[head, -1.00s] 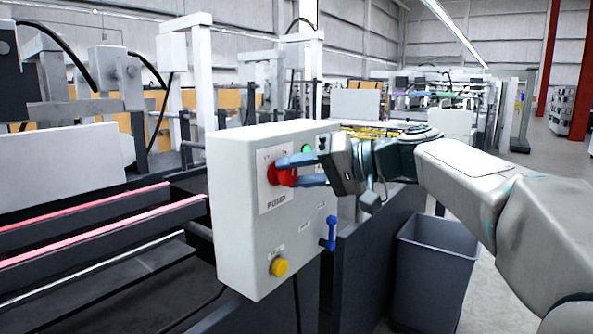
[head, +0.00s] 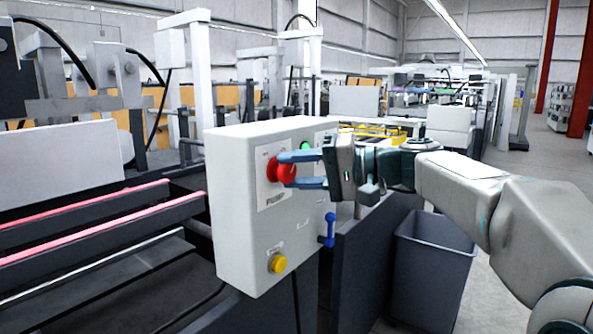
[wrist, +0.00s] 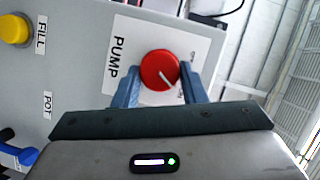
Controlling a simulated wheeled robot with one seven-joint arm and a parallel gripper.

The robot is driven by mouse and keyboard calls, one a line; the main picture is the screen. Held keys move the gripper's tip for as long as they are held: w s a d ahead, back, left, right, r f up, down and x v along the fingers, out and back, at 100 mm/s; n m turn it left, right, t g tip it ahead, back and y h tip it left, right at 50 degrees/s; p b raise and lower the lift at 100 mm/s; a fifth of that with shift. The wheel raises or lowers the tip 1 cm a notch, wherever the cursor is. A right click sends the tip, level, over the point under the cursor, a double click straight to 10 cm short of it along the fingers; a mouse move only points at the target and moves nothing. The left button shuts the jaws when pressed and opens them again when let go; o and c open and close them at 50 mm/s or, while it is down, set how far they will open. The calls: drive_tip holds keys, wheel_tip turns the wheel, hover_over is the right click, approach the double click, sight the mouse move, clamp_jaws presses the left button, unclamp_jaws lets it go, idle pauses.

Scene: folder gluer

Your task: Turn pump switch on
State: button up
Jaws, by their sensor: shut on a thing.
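The pump switch is a round red knob (head: 281,171) on a white plate marked PUMP, on the front of a white control box (head: 235,245). It also shows in the wrist view (wrist: 160,69), where a pale pointer line on it runs towards the lower right. My gripper (head: 290,171) comes from the right with its two blue fingers, one above and one below the knob. In the wrist view the fingers (wrist: 160,90) sit on either side of the knob and are shut on it. The small print around the knob is too small to read.
The box also carries a green button (head: 306,146), a blue lever (head: 329,232) and a yellow FILL button (head: 278,264). A grey bin (head: 432,265) stands below my arm. Machine rails (head: 90,220) lie to the left. Open floor shows at the right.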

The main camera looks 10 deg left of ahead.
drive_tip(key=o, duration=1)
drive_tip(key=shift+c, duration=0.2)
drive_tip(key=shift+d, duration=0.1)
drive_tip(key=d+r+p, duration=0.1)
drive_tip(key=d, duration=1.2)
drive_tip(key=shift+d+r, duration=0.25)
drive_tip(key=shift+r, duration=0.1)
drive_tip(key=shift+s, duration=0.2)
drive_tip(key=s+d+f+m+t+h+p, duration=0.1)
drive_tip(key=s+d+f+h+p, duration=0.6)
drive_tip(key=s+h+p, duration=0.1)
drive_tip(key=s+d+f+m+t+h+p, duration=0.1)
drive_tip(key=s+d+f+m+h+p, duration=0.1)
drive_tip(key=s+d+f+h+p, duration=0.6)
drive_tip(key=s+p, duration=0.2)
drive_tip(key=s, duration=0.1)
drive_tip(key=shift+s+m+t+h, duration=0.2)
drive_tip(key=shift+m+t+h, duration=0.1)
